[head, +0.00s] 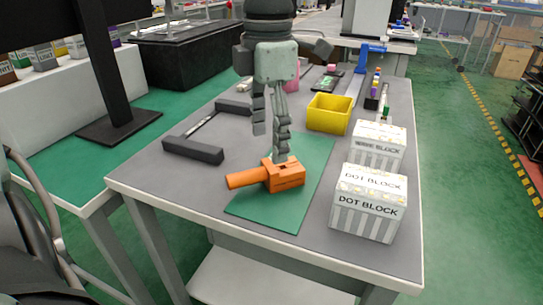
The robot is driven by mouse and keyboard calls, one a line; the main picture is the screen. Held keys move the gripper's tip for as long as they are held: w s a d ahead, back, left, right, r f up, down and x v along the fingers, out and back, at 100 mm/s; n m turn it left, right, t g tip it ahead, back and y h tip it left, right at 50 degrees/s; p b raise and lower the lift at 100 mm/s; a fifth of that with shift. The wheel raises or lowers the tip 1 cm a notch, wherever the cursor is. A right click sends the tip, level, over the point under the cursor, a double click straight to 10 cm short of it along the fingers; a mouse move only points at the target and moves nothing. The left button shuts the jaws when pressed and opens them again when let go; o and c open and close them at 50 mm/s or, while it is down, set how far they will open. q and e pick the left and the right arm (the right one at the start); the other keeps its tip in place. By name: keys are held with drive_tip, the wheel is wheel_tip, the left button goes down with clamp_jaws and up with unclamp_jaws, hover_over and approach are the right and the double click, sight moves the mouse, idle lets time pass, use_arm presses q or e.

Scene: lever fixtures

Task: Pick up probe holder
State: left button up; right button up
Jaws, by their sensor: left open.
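An orange probe holder (284,177), a block with a round handle pointing left, lies on the green mat (313,170) on the grey table. My left gripper (270,144) points down above and behind the holder, with its fingers apart and nothing between them. Its right-hand fingertip overlaps the holder's top edge in the picture; I cannot tell whether they touch. My right gripper is not in view.
A dark grey bracket-like fixture (193,150) lies to the left. The table's front left corner is clear.

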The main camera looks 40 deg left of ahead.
sight(270, 165)
use_arm(q)
drive_tip(key=shift+w+a+f, duration=0.1)
drive_tip(key=shift+w+f, duration=0.05)
drive_tip(key=shift+f, duration=0.35)
wheel_tip(270, 165, down, 7)
drive_tip(key=shift+r, duration=0.1)
drive_tip(key=shift+w, duration=0.1)
drive_tip(key=c, duration=1.4)
